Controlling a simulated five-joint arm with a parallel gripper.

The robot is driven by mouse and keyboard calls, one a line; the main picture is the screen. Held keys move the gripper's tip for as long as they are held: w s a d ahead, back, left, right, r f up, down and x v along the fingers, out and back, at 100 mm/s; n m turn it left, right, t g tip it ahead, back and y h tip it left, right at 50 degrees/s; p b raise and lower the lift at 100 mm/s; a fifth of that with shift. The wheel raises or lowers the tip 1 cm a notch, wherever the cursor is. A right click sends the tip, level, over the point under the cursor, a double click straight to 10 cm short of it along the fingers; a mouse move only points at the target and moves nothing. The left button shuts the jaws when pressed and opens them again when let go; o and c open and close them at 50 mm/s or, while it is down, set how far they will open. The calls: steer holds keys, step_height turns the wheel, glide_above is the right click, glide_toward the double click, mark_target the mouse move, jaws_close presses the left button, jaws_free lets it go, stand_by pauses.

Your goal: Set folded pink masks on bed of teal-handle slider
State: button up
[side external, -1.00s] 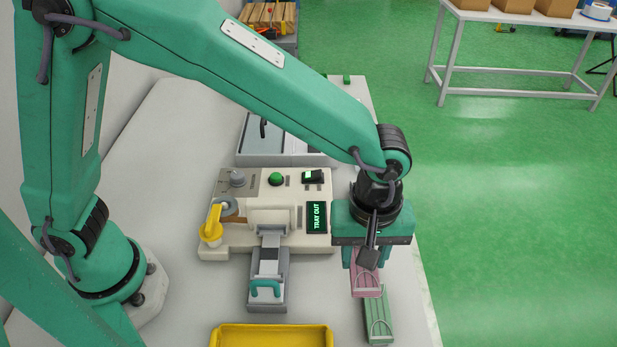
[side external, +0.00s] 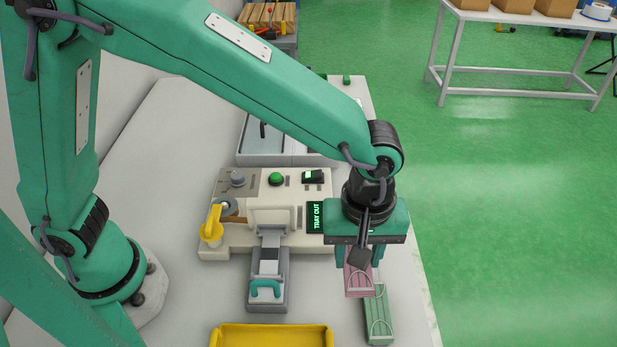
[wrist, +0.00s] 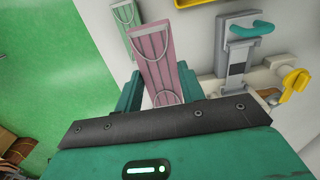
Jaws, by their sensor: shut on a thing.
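My gripper (side external: 359,262) is shut on a folded pink mask (side external: 360,283), which hangs from the fingers above the table's right side. The pink mask (wrist: 162,65) also shows between the fingers in the wrist view, with white ear loops on its face. The slider (side external: 268,283) with a teal handle (side external: 265,289) stands out from the front of the cream machine, left of my gripper. Its bed looks empty. It also shows in the wrist view, its teal handle (wrist: 250,27) at the top right. My fingertips are partly hidden behind the mask and gripper body.
A green folded mask (side external: 379,316) lies on the table just right of and below the pink one. The cream machine (side external: 235,240) has a display reading "TRAY OUT" (side external: 316,216) and a yellow lever (side external: 212,225). A yellow tray (side external: 272,335) lies in front of the slider.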

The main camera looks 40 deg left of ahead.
glide_above(270, 254)
steer(key=d, duration=0.1)
steer(key=shift+a+f, duration=0.3)
steer(key=shift+a, duration=0.3)
steer(key=shift+f, duration=0.3)
steer(key=shift+f, duration=3.2)
steer(key=shift+f, duration=0.2)
steer(key=o, duration=1)
